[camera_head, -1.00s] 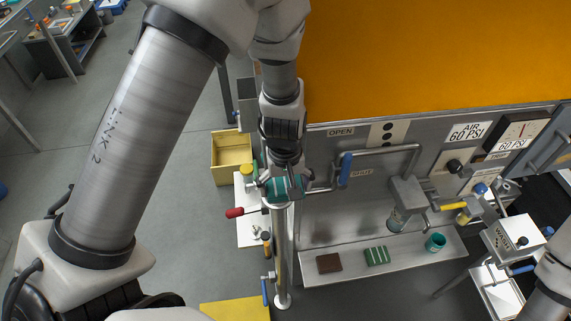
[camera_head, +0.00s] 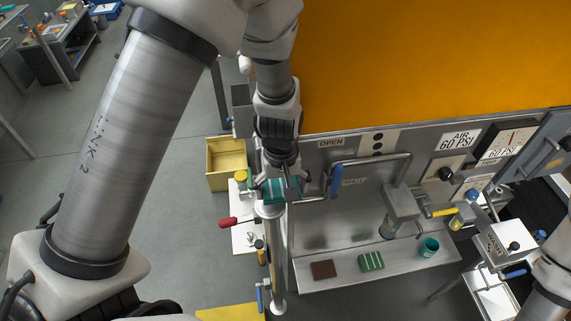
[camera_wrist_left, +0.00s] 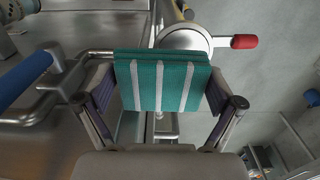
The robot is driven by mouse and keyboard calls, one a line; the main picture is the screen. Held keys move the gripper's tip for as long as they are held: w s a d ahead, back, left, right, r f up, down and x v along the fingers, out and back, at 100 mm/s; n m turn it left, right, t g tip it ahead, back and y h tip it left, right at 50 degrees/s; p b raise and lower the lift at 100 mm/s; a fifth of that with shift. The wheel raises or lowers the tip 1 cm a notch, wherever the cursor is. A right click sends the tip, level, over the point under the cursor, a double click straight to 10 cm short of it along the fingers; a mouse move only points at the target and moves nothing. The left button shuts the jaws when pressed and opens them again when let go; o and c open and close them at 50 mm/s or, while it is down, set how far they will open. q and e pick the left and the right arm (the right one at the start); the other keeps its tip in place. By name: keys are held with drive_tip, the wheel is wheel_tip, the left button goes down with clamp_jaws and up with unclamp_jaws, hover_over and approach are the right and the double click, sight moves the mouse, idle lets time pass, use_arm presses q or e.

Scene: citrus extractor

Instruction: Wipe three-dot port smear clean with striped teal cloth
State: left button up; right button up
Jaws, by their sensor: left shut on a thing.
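My left gripper (camera_head: 275,190) is shut on the striped teal cloth (camera_wrist_left: 150,85), a folded teal pad with white stripes. In the left wrist view the cloth sits squarely between the two fingers. In the head view the cloth (camera_head: 284,189) is partly hidden by the gripper, and it is just above the top of an upright metal pipe (camera_head: 277,245). I cannot tell whether it touches the pipe. A plate with three black dots (camera_head: 377,143) is on the machine's panel, right of the gripper. I cannot make out a smear. My right gripper is not in view.
A blue-handled pipe (camera_head: 336,180) is close right of the gripper, and a red-handled lever (camera_head: 228,222) is at its lower left. The metal ledge (camera_head: 300,282) holds a brown block (camera_head: 323,269), a green striped pad (camera_head: 371,261) and a teal cup (camera_head: 429,247). A yellow bin (camera_head: 230,165) is left.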

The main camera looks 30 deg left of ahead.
use_arm(q)
drive_tip(key=r, duration=0.1)
drive_tip(key=r+p, duration=0.2)
drive_tip(key=shift+s+a+r, duration=0.15)
drive_tip(key=shift+s+r, duration=0.1)
drive_tip(key=shift+r, duration=0.1)
drive_tip(key=shift+w+r+p, duration=0.2)
drive_tip(key=shift+r+p, duration=0.8)
drive_tip(key=shift+p, duration=0.25)
drive_tip(key=shift+r, duration=0.3)
drive_tip(key=shift+s, duration=0.15)
